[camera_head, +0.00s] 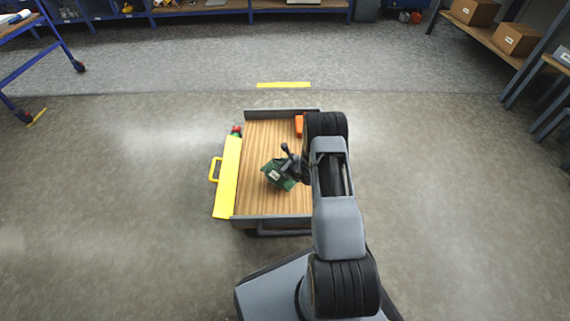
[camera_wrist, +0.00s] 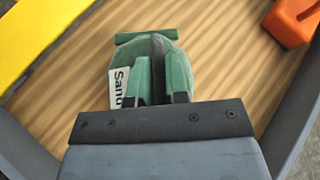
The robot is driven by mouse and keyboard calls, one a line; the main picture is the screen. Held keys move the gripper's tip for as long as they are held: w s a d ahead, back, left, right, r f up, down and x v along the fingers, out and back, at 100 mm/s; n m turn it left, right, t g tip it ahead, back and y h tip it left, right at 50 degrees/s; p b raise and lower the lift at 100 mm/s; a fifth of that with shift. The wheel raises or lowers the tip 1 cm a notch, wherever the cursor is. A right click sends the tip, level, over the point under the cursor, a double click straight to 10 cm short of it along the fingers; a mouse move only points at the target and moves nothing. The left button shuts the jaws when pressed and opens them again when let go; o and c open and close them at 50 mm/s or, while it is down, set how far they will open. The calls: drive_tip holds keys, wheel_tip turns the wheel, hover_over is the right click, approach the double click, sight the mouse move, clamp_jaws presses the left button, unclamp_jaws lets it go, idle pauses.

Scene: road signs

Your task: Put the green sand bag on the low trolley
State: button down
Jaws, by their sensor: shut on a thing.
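The green sand bag (camera_head: 277,176) is over the wooden deck of the low trolley (camera_head: 262,140) in the head view. In the wrist view the green sand bag (camera_wrist: 112,62) has a white label reading "Sand". My gripper (camera_head: 288,160) is shut on the bag; in the wrist view my gripper (camera_wrist: 158,75) has its fingers pressed on the bag's top. I cannot tell whether the bag touches the deck. My arm covers the trolley's right side in the head view.
An orange object (camera_head: 299,126) lies on the deck's far right; it also shows in the wrist view (camera_wrist: 295,20). A yellow panel with a handle (camera_head: 228,178) runs along the trolley's left side, by a small red and green object (camera_head: 236,131). Shelves with boxes (camera_head: 517,39) stand far right.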

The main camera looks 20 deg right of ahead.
sight(274, 176)
drive_tip(key=shift+w+a+f+b, duration=0.15)
drive_tip(key=shift+f+b, duration=0.3)
drive_tip(key=shift+f, duration=0.5)
drive_tip(key=shift+w+a+f+b, duration=0.15)
drive_tip(key=shift+f+b, duration=0.3)
drive_tip(key=shift+f, duration=0.45)
drive_tip(key=c, duration=1.6)
unclamp_jaws()
drive_tip(key=shift+f, duration=0.15)
drive_tip(key=o, duration=0.5)
drive_tip(key=shift+s+d, duration=0.1)
